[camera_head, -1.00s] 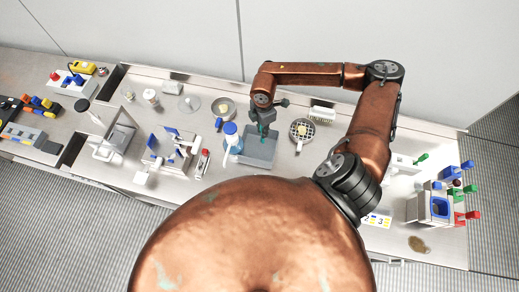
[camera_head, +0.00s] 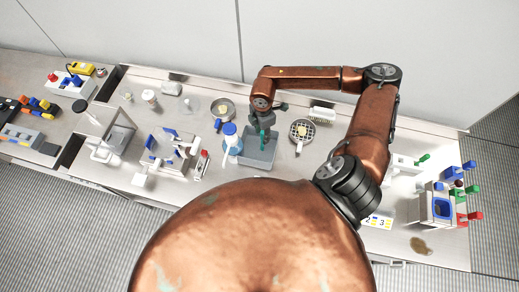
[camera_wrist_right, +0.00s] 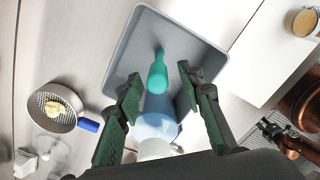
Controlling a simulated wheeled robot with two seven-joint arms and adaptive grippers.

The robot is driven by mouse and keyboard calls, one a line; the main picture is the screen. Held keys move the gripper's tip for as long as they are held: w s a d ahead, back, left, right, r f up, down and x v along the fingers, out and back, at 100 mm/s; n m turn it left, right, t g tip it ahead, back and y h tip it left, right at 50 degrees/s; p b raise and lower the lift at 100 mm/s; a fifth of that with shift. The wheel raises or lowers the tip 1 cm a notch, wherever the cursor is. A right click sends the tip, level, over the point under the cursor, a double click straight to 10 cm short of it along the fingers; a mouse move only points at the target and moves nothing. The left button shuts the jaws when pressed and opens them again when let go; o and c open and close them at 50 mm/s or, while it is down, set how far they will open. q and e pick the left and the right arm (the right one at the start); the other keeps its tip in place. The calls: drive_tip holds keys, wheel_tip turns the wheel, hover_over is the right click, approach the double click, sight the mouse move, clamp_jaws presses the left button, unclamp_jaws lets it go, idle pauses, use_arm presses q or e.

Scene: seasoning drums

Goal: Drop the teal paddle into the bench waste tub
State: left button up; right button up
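The teal paddle (camera_wrist_right: 157,74) shows in the right wrist view between and beyond my right fingertips, over the inside of the grey waste tub (camera_wrist_right: 205,55). Whether it rests on the tub floor or is in the air, I cannot tell. My right gripper (camera_wrist_right: 159,73) is open, with a gap between each green-padded finger and the paddle. In the head view the right gripper (camera_head: 261,128) is above the grey tub (camera_head: 258,162), with a bit of teal just below it. My left gripper is not in view.
A rack with coloured handles (camera_head: 440,203) stands at the far right.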

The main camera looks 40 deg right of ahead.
wheel_tip(320, 180, up, 12)
idle(0.6)
idle(0.4)
